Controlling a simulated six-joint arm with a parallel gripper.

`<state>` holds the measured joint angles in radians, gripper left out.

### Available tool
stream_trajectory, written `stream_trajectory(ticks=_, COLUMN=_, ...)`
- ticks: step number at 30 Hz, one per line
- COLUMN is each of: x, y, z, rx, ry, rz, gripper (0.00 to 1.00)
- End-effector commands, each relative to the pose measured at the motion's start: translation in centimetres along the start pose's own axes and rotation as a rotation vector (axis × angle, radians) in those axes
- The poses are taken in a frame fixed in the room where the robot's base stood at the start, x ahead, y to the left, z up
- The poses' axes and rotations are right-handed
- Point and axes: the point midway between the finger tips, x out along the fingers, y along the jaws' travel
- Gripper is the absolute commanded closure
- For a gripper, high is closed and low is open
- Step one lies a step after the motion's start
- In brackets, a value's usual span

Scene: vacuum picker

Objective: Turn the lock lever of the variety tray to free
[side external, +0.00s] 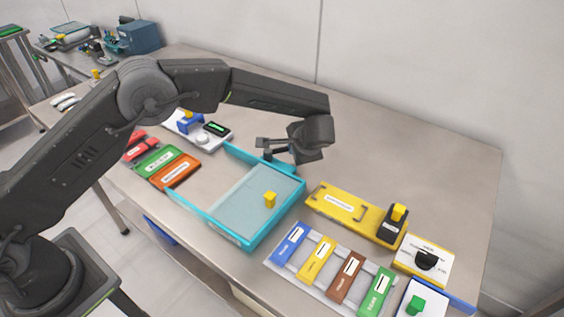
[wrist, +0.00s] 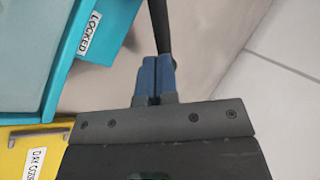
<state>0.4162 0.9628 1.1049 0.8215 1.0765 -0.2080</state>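The variety tray appears to be the teal-rimmed tray (side external: 285,215) with a pale translucent top and a yellow knob (side external: 270,200). Its teal corner (wrist: 115,30) in the wrist view carries a label reading LOCKED (wrist: 90,35). A dark lever (wrist: 160,25) runs down from the top of the wrist view to my fingertips. My gripper (wrist: 155,72) has its blue fingers almost together, with a thin dark gap. The lever's end is partly behind them, and I cannot tell whether they hold it. In the side view my gripper (side external: 270,148) is at the tray's far corner.
A yellow panel (side external: 335,201) with a black-and-yellow block lies right of the tray. Orange and green boxes (side external: 155,160) lie to the left. The bench (side external: 420,160) behind and right of my gripper is clear.

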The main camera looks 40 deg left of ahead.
Motion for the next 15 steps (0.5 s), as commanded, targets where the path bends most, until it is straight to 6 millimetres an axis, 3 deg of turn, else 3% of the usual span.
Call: stream_trajectory(ticks=15, x=2.2, y=-2.4, z=-0.6, rx=-0.303, ry=-0.267, rz=0.000, gripper=1.00)
